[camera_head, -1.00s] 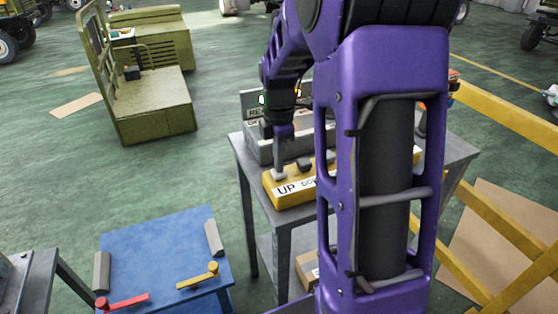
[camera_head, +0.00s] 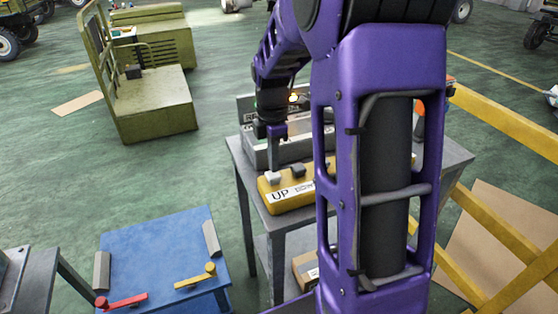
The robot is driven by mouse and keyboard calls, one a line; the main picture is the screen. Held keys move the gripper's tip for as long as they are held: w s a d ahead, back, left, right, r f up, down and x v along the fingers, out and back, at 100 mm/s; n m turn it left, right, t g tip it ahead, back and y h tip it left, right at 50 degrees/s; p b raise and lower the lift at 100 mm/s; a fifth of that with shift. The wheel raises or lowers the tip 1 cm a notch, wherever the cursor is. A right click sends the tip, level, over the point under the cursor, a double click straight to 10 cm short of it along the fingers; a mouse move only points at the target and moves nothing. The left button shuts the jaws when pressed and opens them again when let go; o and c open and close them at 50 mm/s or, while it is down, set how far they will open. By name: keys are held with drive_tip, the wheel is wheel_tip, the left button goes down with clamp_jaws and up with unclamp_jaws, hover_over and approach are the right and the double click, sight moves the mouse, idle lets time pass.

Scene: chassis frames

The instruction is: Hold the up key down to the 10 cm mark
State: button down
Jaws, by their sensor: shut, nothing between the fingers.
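The yellow control box (camera_head: 305,203) lies on the grey table, with "UP" printed on its front. The light grey up key (camera_head: 270,179) stands on its top at the left end, above that label. A darker key (camera_head: 297,170) is to its right. My gripper (camera_head: 274,163) is shut and empty, pointing down. Its fingertips show just above and behind the up key; I cannot tell whether they touch it. My purple arm covers the right part of the box. I see no 10 cm mark.
A blue platform (camera_head: 160,250) with red and yellow levers stands front left. A yellow barrier (camera_head: 510,120) stands right. Green floor is open at left.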

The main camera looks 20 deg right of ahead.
wheel_tip(320, 180, up, 12)
idle(0.3)
drive_tip(key=shift+w+f, duration=0.1)
drive_tip(key=shift+w, duration=0.05)
idle(0.5)
